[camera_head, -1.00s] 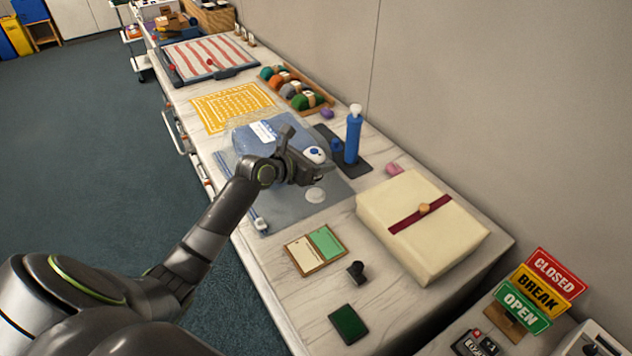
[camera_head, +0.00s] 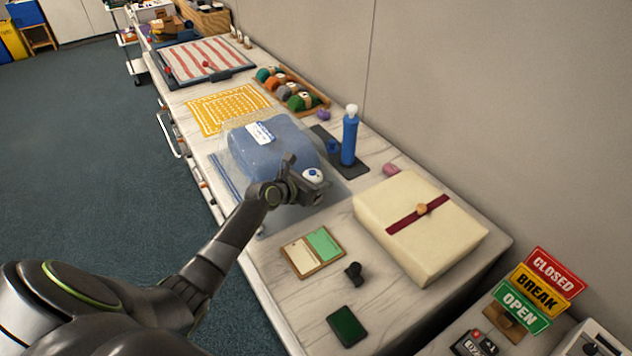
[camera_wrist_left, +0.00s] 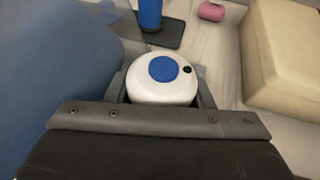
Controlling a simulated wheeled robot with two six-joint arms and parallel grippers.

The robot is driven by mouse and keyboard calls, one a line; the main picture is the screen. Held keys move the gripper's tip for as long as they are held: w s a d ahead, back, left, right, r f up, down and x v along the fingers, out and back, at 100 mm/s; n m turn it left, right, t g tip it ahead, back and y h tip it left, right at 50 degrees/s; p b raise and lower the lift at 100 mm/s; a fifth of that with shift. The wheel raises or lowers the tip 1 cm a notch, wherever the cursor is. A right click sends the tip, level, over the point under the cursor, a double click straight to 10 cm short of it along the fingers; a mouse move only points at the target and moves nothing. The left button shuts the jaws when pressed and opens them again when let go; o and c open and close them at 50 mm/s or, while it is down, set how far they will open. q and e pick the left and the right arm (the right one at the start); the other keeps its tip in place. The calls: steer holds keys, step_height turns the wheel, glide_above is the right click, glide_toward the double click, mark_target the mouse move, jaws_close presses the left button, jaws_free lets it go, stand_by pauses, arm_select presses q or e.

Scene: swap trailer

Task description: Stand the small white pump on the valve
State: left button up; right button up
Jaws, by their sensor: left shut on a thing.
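The small white pump (camera_head: 313,175) is round with a blue disc on top; it also fills the middle of the left wrist view (camera_wrist_left: 162,82). My left gripper (camera_head: 308,184) is shut on it, with a finger on either side, and holds it upright with the blue disc up. It is over the near right part of a clear bag (camera_head: 225,180) that has a blue folded textile (camera_head: 270,150) inside. The valve is hidden behind my gripper and the pump. I cannot tell whether the pump touches it. My right gripper is in neither current view.
A blue bottle (camera_head: 349,138) stands on a dark mat (camera_head: 352,168) behind the bag. A cream box (camera_head: 440,235) with a dark red band is to the right. A pink item (camera_head: 391,169), a two-tone card holder (camera_head: 313,252) and a small black object (camera_head: 354,272) lie nearby.

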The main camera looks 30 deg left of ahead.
arm_select(q)
steer(key=o, duration=1.1)
steer(key=shift+s+a+r, duration=0.1)
steer(key=shift+s+r, duration=0.15)
steer(key=shift+s, duration=0.1)
steer(key=p+v, duration=0.1)
steer(key=v, duration=1)
steer(key=shift+s+p, duration=0.2)
steer(key=shift+p, duration=0.15)
steer(key=shift+f, duration=0.1)
